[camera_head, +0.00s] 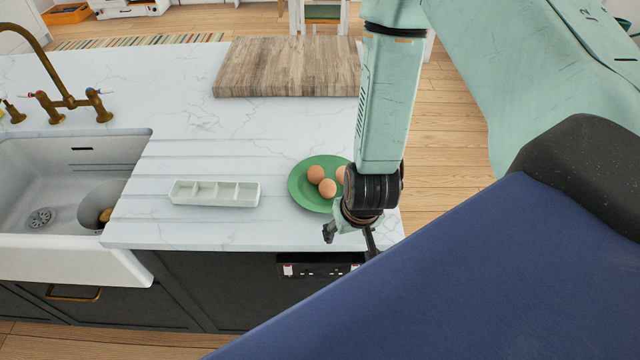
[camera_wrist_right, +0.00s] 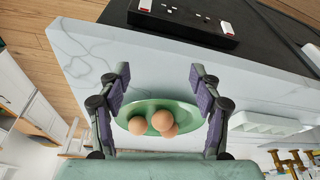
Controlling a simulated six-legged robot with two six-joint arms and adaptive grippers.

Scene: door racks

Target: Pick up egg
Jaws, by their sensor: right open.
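Three brown eggs (camera_head: 327,188) lie close together on a green plate (camera_head: 301,193) near the front right end of the white counter. My right arm hides part of the plate and of the rightmost egg in the head view. My right gripper (camera_head: 350,240) hangs at the counter's front edge, just in front of the plate. In the right wrist view the right gripper (camera_wrist_right: 160,85) is open and empty. The eggs (camera_wrist_right: 162,121) and the plate (camera_wrist_right: 183,108) show between and beyond its fingers. My left gripper is not in view.
A pale green compartment tray (camera_head: 215,193) stands left of the plate, with clear counter between them. A wooden board (camera_head: 288,67) lies at the back. A white sink (camera_head: 60,180) with a brass tap (camera_head: 68,100) is at the left. Power sockets (camera_head: 320,270) sit below the counter edge.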

